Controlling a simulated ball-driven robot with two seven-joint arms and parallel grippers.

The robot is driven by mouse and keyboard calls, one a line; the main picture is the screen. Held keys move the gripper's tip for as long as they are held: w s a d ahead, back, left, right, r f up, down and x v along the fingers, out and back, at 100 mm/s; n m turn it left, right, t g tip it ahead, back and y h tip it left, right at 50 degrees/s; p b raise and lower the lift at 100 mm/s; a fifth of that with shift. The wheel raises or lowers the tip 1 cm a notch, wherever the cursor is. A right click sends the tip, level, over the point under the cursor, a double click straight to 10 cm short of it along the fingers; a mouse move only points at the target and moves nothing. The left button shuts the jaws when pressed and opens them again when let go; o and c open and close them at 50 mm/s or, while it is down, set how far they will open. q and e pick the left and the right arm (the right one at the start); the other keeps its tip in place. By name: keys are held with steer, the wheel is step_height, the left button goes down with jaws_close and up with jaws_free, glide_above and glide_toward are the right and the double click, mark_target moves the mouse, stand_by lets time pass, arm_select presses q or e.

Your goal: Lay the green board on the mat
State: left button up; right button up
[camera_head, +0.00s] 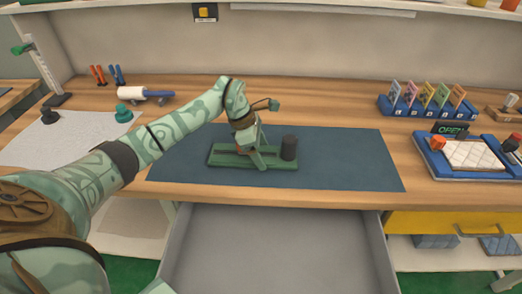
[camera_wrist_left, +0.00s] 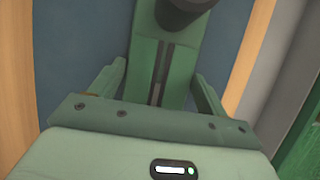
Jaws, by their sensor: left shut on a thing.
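The green board (camera_head: 228,158) is a long flat piece with a dark groove along it. A dark cylinder (camera_head: 289,148) stands at its right end. The board is over the blue mat (camera_head: 345,160), low and level; I cannot tell for sure whether it touches. My left gripper (camera_head: 262,162) points down at the board's middle. In the left wrist view the board (camera_wrist_left: 180,60) runs between my two fingers, with the cylinder (camera_wrist_left: 183,12) at the top. The gripper is shut on the board. My right gripper is not in view.
A grey drawer (camera_head: 275,250) stands open below the bench front. A white sheet (camera_head: 65,140) with a green knob (camera_head: 123,114) lies at left. A blue rack of cards (camera_head: 428,105) and a blue-framed tray (camera_head: 480,155) are at right. The mat's right side is clear.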

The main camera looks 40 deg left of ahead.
arm_select(q)
steer(key=o, duration=1.2)
steer(key=shift+o, duration=0.2)
steer(key=p+v, duration=0.2)
steer(key=v, duration=1)
steer(key=shift+p, duration=0.4)
